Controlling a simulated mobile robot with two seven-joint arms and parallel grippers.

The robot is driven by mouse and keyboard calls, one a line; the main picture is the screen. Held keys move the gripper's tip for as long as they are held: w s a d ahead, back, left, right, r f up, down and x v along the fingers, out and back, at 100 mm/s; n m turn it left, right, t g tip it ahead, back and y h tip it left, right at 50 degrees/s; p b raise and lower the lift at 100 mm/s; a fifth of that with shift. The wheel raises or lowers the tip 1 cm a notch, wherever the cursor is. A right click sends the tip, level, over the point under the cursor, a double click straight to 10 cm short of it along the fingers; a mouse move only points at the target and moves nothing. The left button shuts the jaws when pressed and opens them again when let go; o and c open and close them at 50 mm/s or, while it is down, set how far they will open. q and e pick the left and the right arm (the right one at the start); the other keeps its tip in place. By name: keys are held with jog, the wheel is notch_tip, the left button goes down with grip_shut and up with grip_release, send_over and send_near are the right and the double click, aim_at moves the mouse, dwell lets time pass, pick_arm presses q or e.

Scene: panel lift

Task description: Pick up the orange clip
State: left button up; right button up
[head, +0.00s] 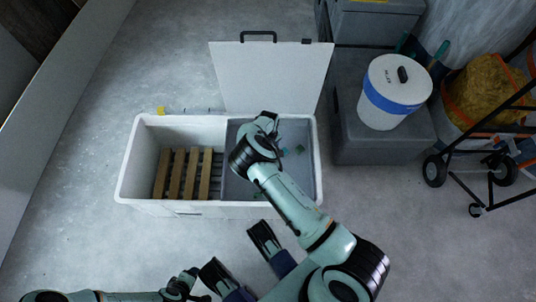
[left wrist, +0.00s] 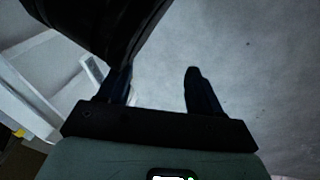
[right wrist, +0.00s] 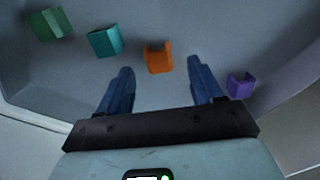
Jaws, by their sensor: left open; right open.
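The orange clip (right wrist: 158,58) lies on the grey floor of the box's right compartment. In the right wrist view it shows in the gap between the fingertips of my right gripper (right wrist: 160,67), which is open and empty. I cannot tell how far above the clip the fingertips are. In the head view my right wrist covers that gripper, and I cannot make out the orange clip. My left gripper (head: 237,253) is open and empty in front of the box; its fingers also show in the left wrist view (left wrist: 158,72).
Teal (right wrist: 105,41), green (right wrist: 50,23) and purple (right wrist: 240,85) clips lie around the orange one. The white box (head: 124,180) has wooden slats (head: 183,174) in its left compartment and a raised lid (head: 270,78). Grey crates (head: 385,145) stand right; the left floor is clear.

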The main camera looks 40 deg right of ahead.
notch_tip(320, 180, down, 3)
jog(key=shift+b, duration=0.3)
pick_arm(q)
jog(key=shift+s+a+f+g, duration=0.1)
jog(key=shift+s+f+g, duration=0.3)
jog(key=shift+s+f, duration=0.45)
pick_arm(e)
jog(key=shift+c, duration=0.3)
jog(key=c, duration=0.9)
pick_arm(q)
jog(key=shift+r, duration=0.1)
pick_arm(e)
jog(key=shift+c, duration=0.2)
jog(key=shift+r, duration=0.15)
pick_arm(q)
jog(key=w+r+t+p, duration=0.2)
jog(key=w+r+p, duration=0.1)
jog(key=w+r, duration=0.2)
jog(key=s+d+r+g+h+p, duration=0.1)
jog(key=s+d+r+g+p, duration=0.1)
jog(key=s, duration=0.4)
jog(key=shift+s+d+r+m+p, duration=0.2)
jog(key=shift+d+r+m+p, duration=0.1)
jog(key=shift+d+r+p, duration=0.5)
pick_arm(e)
notch_tip(320, 180, up, 20)
pick_arm(q)
jog(key=shift+f, duration=0.1)
